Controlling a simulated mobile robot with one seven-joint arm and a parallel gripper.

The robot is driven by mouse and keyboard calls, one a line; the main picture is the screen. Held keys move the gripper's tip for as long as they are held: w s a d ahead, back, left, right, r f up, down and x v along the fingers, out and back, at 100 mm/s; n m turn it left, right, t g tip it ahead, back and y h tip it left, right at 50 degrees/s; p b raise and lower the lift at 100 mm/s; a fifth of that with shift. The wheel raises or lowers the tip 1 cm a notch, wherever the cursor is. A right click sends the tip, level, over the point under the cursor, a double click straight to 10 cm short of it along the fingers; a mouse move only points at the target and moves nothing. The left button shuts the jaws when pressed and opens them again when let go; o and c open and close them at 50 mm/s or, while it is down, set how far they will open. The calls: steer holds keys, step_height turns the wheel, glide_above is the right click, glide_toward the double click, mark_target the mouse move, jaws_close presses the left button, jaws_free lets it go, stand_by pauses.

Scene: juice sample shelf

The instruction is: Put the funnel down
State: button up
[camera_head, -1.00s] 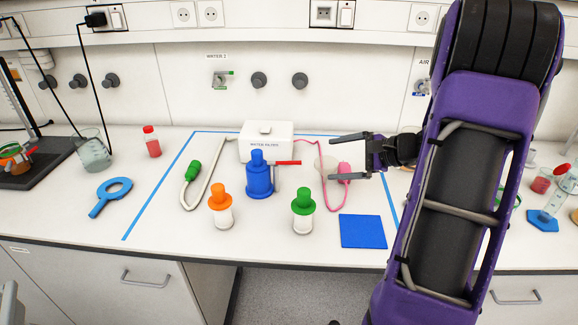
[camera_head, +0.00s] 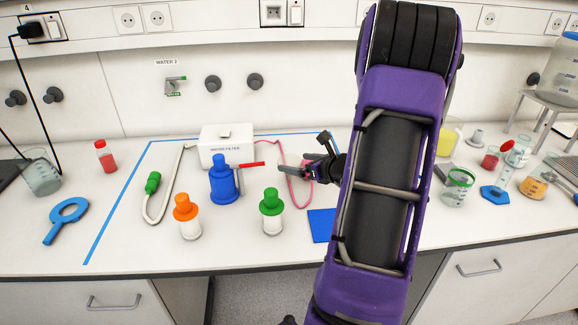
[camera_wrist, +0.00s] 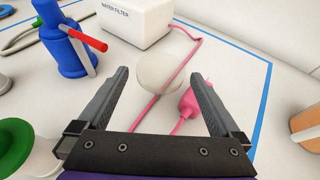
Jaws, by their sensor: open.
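I cannot make out a clear funnel in either view. My gripper (camera_head: 298,164) is open and points left over the right part of the taped area. It also shows in the wrist view (camera_wrist: 158,77), with nothing held between its fingers. Beyond and between the fingertips lies a pale rounded object (camera_wrist: 160,70), which I cannot identify. A pink bulb-like piece (camera_wrist: 191,103) on a pink hose lies near the right finger. In the head view the gripper partly hides these two.
A white water filter box (camera_head: 225,146), a blue bottle with a red arm (camera_head: 223,185), orange-capped (camera_head: 187,213) and green-capped (camera_head: 271,210) bottles stand left of the gripper. A blue mat (camera_head: 321,226) lies in front. A blue ring with a handle (camera_head: 68,213) lies far left. Several vessels stand right.

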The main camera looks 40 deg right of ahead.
mark_target(284, 161)
steer(key=x, duration=0.7)
steer(key=shift+f, duration=0.35)
steer(key=shift+c, duration=0.3)
steer(key=shift+r, duration=0.1)
steer(key=c, duration=1.2)
